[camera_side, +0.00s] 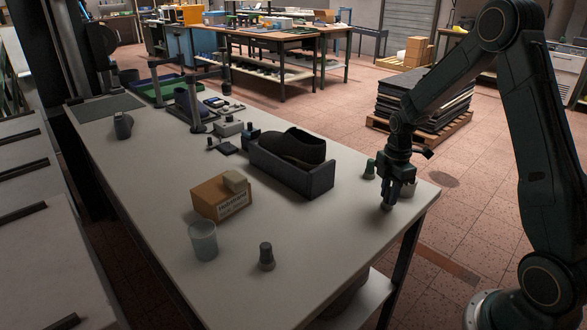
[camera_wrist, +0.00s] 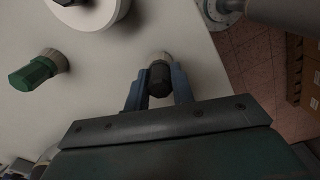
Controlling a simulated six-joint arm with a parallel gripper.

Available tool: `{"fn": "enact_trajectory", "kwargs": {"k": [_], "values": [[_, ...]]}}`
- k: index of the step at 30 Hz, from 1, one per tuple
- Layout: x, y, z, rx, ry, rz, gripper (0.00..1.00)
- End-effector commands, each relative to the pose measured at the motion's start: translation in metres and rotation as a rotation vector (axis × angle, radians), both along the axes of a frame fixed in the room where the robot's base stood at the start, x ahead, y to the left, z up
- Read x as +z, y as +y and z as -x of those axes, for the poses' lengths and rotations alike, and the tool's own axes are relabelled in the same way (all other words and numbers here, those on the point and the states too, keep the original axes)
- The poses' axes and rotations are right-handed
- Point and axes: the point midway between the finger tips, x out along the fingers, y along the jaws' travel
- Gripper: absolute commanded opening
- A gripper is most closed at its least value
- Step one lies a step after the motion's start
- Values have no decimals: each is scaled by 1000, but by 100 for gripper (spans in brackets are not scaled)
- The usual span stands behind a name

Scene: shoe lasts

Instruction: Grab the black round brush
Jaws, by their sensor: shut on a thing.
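The black round brush, a dark faceted knob on a pale bristle end, is between my two blue fingers in the wrist view (camera_wrist: 159,80). My gripper (camera_wrist: 159,72) is shut on it from both sides. In the side view my gripper (camera_side: 388,199) is low at the right end of the table, and the brush there is mostly hidden by the fingers. I cannot tell whether the brush still touches the table. A green brush (camera_wrist: 38,70) is to the left in the wrist view; it also shows behind my gripper in the side view (camera_side: 369,169).
A white round thing (camera_wrist: 88,12) is near the brush. A grey bin (camera_side: 292,173) holds a dark shoe-shaped thing. A cardboard box (camera_side: 219,199), a clear cup (camera_side: 203,241) and another dark knobbed thing (camera_side: 266,256) stand on the table. The front right tabletop is clear.

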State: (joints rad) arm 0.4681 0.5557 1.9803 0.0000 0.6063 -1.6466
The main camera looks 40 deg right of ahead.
Motion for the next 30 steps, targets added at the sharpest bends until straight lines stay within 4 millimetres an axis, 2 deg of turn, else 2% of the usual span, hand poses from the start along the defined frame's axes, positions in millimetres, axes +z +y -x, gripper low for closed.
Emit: {"fn": "enact_trajectory", "kwargs": {"k": [8, 24, 30], "values": [[30, 0, -1, 0, -5, 2, 2], [143, 0, -1, 0, -6, 2, 2], [174, 0, -1, 0, -4, 2, 2]]}}
